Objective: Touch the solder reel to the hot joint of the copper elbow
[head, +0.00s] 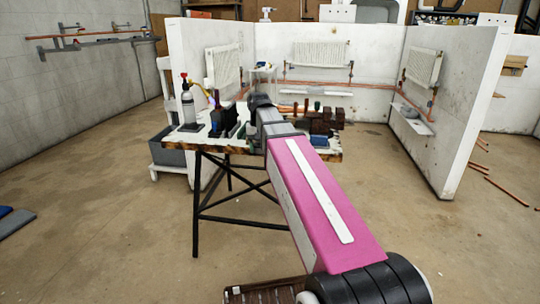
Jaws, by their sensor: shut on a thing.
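My arm reaches forward over the workbench (172,140), and its pink and grey links cover the middle of the bench. The arm ends in a dark wrist part above the bench. My gripper's fingers are hidden behind it, so what they hold does not show. I cannot make out the solder reel or the copper elbow with its joint. A grey gas bottle (189,110) with a red top stands upright at the bench's left end.
Dark brown blocks (322,122) and small upright items crowd the bench's right side. White partition walls (450,110) with radiators (320,54) and copper pipes stand behind. Loose copper pipes (507,191) lie on the floor at right. The floor left of the bench is mostly clear.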

